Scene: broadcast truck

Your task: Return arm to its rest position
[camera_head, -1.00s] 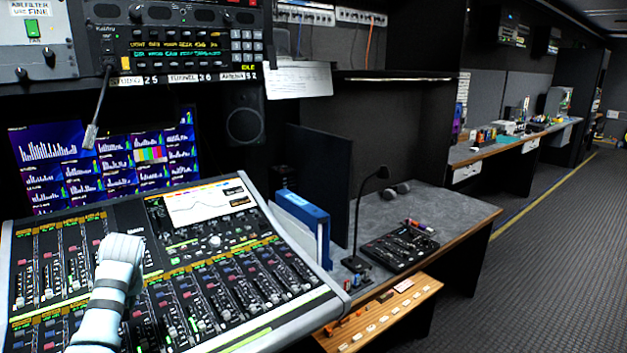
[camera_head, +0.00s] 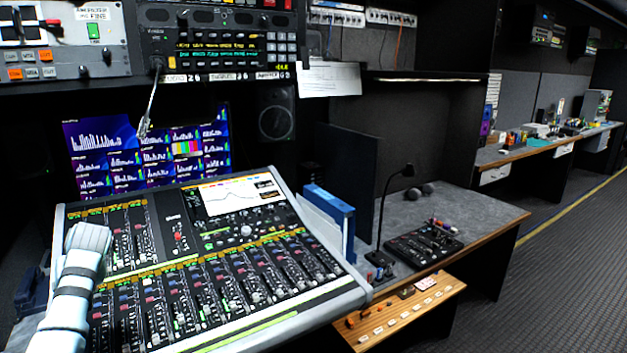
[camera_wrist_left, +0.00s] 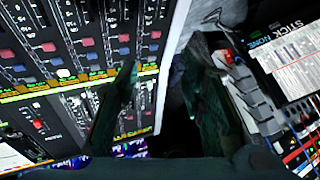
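A white arm of mine with black bands (camera_head: 70,290) rises at the lower left of the head view. It stands in front of the left part of the mixing console (camera_head: 240,305), and its gripper does not show there. In the left wrist view my left gripper (camera_wrist_left: 160,75) has its two dark fingers spread apart with nothing between them. The console's buttons and faders show behind the left finger (camera_wrist_left: 113,108). A white console edge and a dark gap lie between the fingers. My right gripper is in neither view.
A gooseneck microphone (camera_head: 148,105) hangs over the monitor screen (camera_head: 100,145). Blue binders (camera_head: 330,215) stand right of the console. A desk (camera_head: 480,212) holds a small control box (camera_head: 424,243) and a lamp-like gooseneck (camera_head: 386,205). In the wrist view a labelled panel (camera_wrist_left: 290,55) and cables lie at right. The right aisle floor is clear.

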